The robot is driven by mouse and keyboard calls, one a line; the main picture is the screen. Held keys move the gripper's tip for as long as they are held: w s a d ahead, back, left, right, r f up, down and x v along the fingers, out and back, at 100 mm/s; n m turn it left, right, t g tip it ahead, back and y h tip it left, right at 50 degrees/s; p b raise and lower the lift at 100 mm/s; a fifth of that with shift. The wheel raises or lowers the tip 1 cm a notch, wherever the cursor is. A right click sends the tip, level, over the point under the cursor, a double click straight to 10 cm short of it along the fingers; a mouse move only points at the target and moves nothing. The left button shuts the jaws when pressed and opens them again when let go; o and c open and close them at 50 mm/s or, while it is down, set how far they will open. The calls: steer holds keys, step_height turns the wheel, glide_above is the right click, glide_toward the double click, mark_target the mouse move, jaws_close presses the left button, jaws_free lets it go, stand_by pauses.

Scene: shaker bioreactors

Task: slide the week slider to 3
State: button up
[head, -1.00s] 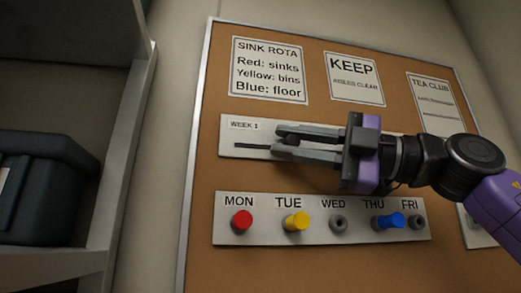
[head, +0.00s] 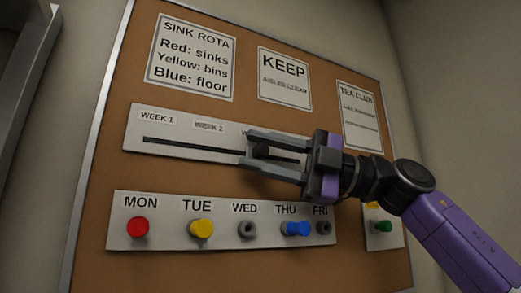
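The slider panel (head: 190,160) is a pale strip across the corkboard with a dark slot. The round black slider knob (head: 260,151) is in the slot, right of "WEEK 2". My gripper (head: 246,147) reaches in from the right, one finger above the knob and one below. Which hidden label the knob lines up with cannot be seen.
Below is a peg strip (head: 170,243) with red (head: 138,227), yellow (head: 202,229) and blue (head: 297,228) pegs. Paper notices hang above. A small panel with a green peg (head: 384,227) is at the lower right. A shelf edge (head: 32,65) stands at far left.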

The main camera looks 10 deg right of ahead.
steer(key=shift+o, duration=0.2)
steer(key=b+v, duration=0.2)
steer(key=v, duration=0.5)
steer(key=shift+d, duration=0.4)
